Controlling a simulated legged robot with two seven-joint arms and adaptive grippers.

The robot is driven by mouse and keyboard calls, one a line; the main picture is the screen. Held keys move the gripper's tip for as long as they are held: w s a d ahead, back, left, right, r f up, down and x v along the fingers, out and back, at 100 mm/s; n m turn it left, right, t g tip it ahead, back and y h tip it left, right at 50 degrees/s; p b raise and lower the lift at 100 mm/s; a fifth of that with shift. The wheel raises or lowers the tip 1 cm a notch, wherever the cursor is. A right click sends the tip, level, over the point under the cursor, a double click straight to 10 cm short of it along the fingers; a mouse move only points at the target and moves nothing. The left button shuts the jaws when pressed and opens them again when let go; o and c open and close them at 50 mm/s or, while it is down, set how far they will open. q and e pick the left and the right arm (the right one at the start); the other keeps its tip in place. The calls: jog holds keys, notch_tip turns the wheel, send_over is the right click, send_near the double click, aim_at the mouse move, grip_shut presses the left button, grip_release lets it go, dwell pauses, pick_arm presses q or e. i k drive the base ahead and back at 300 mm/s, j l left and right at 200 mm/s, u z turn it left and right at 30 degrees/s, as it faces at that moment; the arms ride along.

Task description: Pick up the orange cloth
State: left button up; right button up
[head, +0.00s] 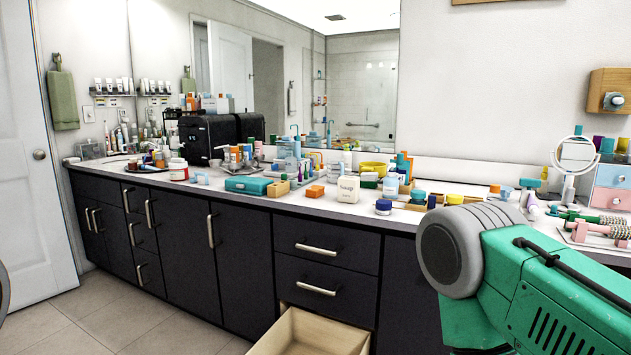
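A small orange block-like item (315,191) lies near the front edge of the counter, left of a white tub (348,189). It may be the folded orange cloth, but it is too small to tell. No other clearly cloth-like orange thing shows. My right arm, green with a grey joint, fills the lower right, and its gripper is out of view. A sliver of grey at the left edge may be part of my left arm; no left gripper shows.
The long counter (120,167) is crowded with bottles, jars and boxes. A teal case (248,185) lies left of the orange item. An open, empty-looking drawer (312,335) juts out below. A round mirror (577,155) stands at right. The tiled floor at lower left is clear.

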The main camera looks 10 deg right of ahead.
aim_at(314, 191)
jog(key=i+j+z, duration=0.1)
jog(key=i+j, duration=0.3)
jog(key=i+j+z, duration=0.15)
jog(key=i+j, duration=0.25)
jog(key=i+j+z, duration=0.1)
jog(key=i+j, duration=0.25)
jog(key=j, duration=0.3)
